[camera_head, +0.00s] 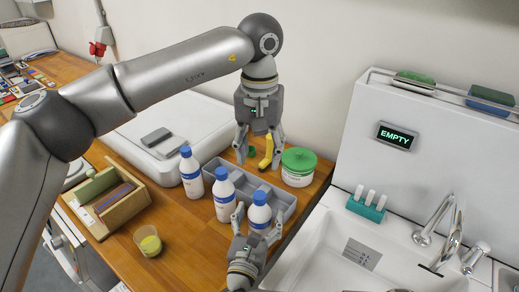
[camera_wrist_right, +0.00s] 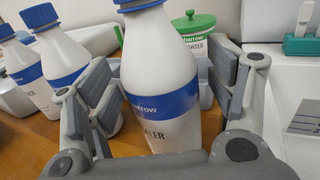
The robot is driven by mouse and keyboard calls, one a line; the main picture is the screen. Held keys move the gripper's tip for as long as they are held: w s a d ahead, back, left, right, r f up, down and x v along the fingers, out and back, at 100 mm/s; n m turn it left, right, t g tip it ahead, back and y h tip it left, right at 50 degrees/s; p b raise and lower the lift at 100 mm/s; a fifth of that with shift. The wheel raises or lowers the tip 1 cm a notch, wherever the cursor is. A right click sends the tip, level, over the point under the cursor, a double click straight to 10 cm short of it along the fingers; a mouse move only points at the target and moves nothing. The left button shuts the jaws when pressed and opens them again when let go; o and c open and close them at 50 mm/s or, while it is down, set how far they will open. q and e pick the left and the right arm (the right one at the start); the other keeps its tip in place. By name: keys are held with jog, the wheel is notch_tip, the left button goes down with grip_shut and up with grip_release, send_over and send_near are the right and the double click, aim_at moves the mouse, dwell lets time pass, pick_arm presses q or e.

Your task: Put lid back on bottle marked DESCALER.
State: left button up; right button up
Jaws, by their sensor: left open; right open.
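The bottle marked DESCALER (camera_wrist_right: 160,75) is white with a blue band; only "ALER" of its name shows in the right wrist view. It stands upright, nearest of three similar bottles in the head view (camera_head: 259,213). A blue cap (camera_head: 260,198) sits on its top there; the right wrist view cuts off most of it. My right gripper (camera_head: 256,223) is open, with its fingers (camera_wrist_right: 168,95) on either side of this bottle; I cannot tell if they touch it. My left gripper (camera_head: 259,150) is open above the back of the counter, beside a yellow object (camera_head: 266,153).
Two other blue-capped bottles (camera_head: 190,172) (camera_head: 224,196) stand close by, near a grey compartment tray (camera_head: 212,167). A green-lidded tub (camera_head: 298,168) and a small green item (camera_head: 251,152) are behind. A wooden box (camera_head: 122,212), a yellow-filled cup (camera_head: 148,241) and a sink (camera_head: 350,250) flank the area.

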jog(key=v, duration=1.1)
jog(key=shift+s, duration=0.2)
jog(key=shift+a, duration=0.1)
